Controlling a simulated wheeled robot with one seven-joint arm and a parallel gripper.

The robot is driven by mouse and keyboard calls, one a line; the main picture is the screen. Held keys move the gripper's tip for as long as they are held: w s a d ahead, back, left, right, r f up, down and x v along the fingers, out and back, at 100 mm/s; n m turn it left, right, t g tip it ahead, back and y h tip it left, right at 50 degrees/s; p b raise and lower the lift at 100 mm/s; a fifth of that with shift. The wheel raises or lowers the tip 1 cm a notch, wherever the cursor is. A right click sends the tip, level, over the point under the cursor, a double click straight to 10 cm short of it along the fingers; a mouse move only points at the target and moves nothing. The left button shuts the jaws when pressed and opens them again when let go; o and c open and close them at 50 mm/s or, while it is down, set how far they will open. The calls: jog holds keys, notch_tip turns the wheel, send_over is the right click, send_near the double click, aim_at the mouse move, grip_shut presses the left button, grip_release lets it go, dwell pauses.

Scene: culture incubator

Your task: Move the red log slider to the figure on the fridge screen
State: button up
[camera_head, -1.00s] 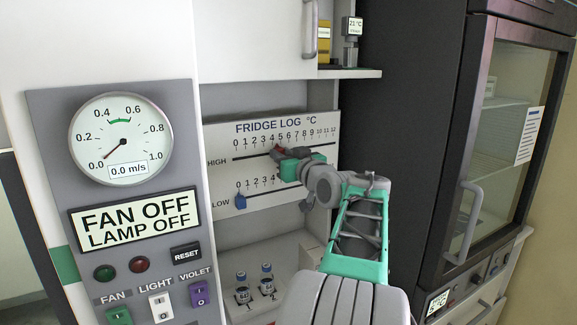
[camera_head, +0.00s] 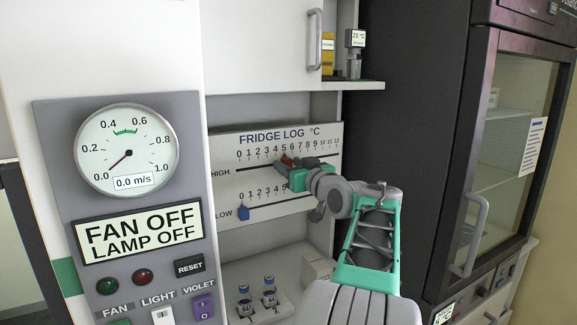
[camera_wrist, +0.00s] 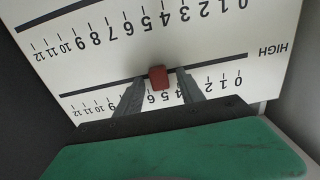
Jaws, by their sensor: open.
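The red slider (camera_head: 287,160) sits on the upper HIGH rail of the white fridge log panel (camera_head: 226,135). It shows clearly in the wrist view (camera_wrist: 158,77), where the panel appears upside down, and stands near the 5 mark. My gripper (camera_wrist: 160,88) is open, with one finger on each side of the slider and small gaps visible. In the head view my gripper (camera_head: 288,168) partly covers the slider and rail.
A blue slider (camera_head: 243,213) sits near 0 on the LOW rail. Vials (camera_head: 269,291) stand below the panel. A shelf (camera_head: 350,86) juts out above. The control panel (camera_head: 52,140) is to the left and the dark fridge (camera_head: 472,130) to the right.

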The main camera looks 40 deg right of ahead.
jog(key=b+v, duration=0.2)
jog(key=v, duration=0.5)
jog(key=shift+s+a, duration=0.15)
jog(key=shift+s, duration=0.15)
